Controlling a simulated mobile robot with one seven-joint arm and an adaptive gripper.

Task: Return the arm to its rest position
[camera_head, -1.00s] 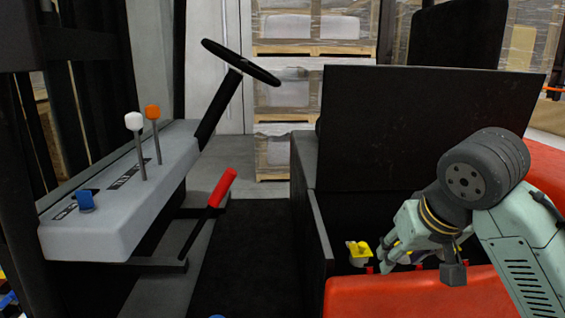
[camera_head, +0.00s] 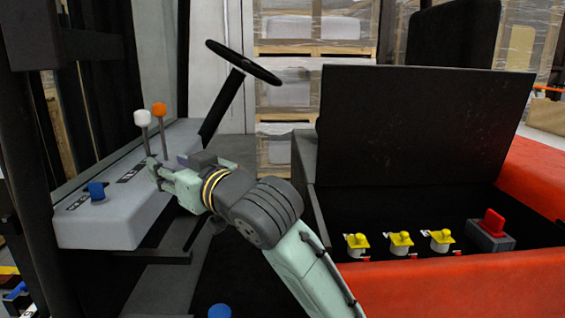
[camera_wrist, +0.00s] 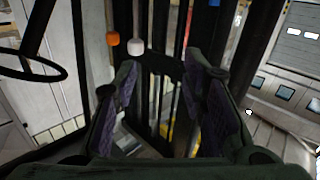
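My pale green arm reaches from the bottom of the head view up and left, in front of the seat compartment. My gripper (camera_head: 155,172) is over the grey control console (camera_head: 100,222), just below and beside the white-knobbed lever (camera_head: 142,118) and the orange-knobbed lever (camera_head: 159,109). In the wrist view my gripper (camera_wrist: 162,80) has its two fingers well apart with nothing held between them. The white knob (camera_wrist: 136,47) and orange knob (camera_wrist: 113,38) show beyond the fingertips. Whether a finger touches a lever stem cannot be told.
A steering wheel (camera_head: 243,62) stands behind the console. A blue knob (camera_head: 96,191) is on the console's near end. The open compartment at right holds several yellow switches (camera_head: 400,241) and a red connector (camera_head: 491,226), under a raised black lid (camera_head: 420,125).

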